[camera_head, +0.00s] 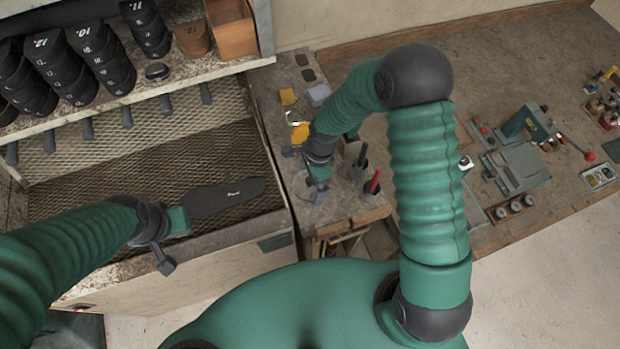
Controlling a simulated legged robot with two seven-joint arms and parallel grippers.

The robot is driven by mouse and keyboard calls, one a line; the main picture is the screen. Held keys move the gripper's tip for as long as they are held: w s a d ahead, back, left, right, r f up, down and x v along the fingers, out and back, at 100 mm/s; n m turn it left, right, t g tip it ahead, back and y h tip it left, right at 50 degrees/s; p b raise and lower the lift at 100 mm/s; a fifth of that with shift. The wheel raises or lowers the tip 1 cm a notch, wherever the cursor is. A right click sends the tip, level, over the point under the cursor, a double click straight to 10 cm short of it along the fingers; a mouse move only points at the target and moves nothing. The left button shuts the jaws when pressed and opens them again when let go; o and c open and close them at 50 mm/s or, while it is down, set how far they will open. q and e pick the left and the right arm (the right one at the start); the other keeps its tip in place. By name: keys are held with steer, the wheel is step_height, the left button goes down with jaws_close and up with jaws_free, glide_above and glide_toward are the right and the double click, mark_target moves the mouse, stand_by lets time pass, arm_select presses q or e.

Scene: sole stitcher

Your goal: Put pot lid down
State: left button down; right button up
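My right gripper (320,183) points down over the small bench at the centre. A round greyish pot or lid (303,188) shows at its fingertips, partly hidden by them. I cannot tell which of the two it is, or whether the fingers are closed on it. My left gripper (182,221) is at the front of the mesh-lined rack on the left. It is shut on one end of a dark shoe sole (228,196), which sticks out to the right above the mesh.
Beside the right gripper stand two dark cups with a black-handled tool (361,158) and a red-handled tool (374,183). Yellow and grey blocks (318,94) lie farther back. Numbered black holders (60,65) fill the left shelf. A grey-green machine (515,165) stands on the right bench.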

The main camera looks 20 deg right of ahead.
steer(key=shift+r, duration=0.1)
steer(key=shift+w+d+r, duration=0.1)
steer(key=shift+r, duration=0.25)
step_height(320, 180, up, 11)
steer(key=d+b, duration=0.1)
steer(key=b, duration=0.1)
steer(key=shift+d, duration=0.3)
